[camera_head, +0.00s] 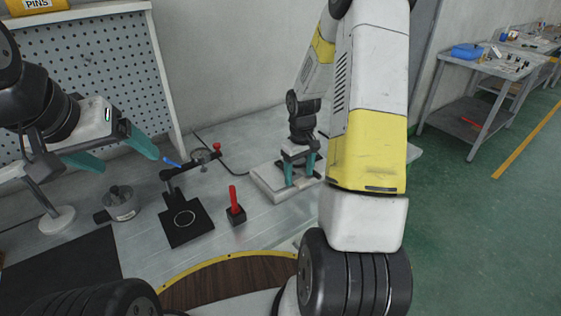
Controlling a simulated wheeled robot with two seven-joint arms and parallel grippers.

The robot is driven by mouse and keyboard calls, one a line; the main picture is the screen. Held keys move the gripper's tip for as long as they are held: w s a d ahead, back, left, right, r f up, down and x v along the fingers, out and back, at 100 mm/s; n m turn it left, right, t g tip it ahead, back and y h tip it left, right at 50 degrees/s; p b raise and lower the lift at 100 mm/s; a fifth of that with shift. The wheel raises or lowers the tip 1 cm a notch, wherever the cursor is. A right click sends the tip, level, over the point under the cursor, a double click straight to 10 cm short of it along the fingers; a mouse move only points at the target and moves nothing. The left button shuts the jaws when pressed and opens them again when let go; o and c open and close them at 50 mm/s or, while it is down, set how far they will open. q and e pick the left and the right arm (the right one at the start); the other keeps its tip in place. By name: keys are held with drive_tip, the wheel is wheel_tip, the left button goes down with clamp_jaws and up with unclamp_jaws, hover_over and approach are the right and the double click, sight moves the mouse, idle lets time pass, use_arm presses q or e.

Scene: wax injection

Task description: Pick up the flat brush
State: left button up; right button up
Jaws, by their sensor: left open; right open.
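I cannot make out a flat brush for certain. A red handle (233,194) stands upright in a small black block (236,215) near the middle of the workbench; any bristles are hidden. My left gripper (114,152) is open and empty at the left, above the bench, with its teal fingers spread. My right gripper (299,170) is open, pointing down over a pale flat block (268,186) to the right of the red handle. Whether its fingers touch anything there cannot be told.
A black clamp stand (186,220) with a ring mark on its base stands left of the red handle. A round metal pot (121,203) and a dark mat (62,275) lie further left. A pegboard (100,60) rises behind. Bare bench lies around the black block.

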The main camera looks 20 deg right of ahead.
drive_tip(key=shift+f, duration=0.4)
drive_tip(key=shift+c, duration=0.5)
drive_tip(key=c, duration=1.4)
drive_tip(key=shift+o, duration=0.2)
drive_tip(key=shift+r, duration=0.1)
